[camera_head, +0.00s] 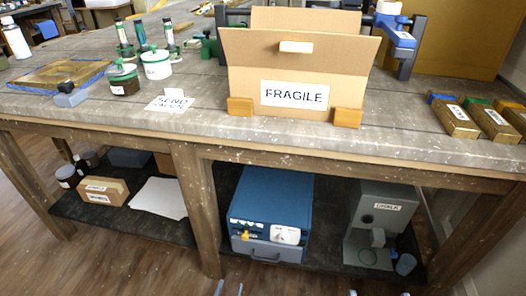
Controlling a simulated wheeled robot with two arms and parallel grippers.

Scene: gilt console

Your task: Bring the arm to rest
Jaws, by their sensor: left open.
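My left gripper (230,288) shows only as two pale fingertips at the bottom edge, left of centre. The tips are apart with nothing between them, over the floor in front of the bench. The rest of that arm is out of frame. Small pale bits at the bottom edge, right of centre, may be tips of my right gripper; too little shows to tell its state. The workbench (400,150) stands beyond, clear of the left fingertips.
A cardboard box marked FRAGILE (294,94) stands on the bench between wooden blocks. Jars (157,65), a labelled card (170,103) and brass-coloured bars (453,118) lie around it. A blue machine (270,200) and a grey device (380,225) sit on the lower shelf.

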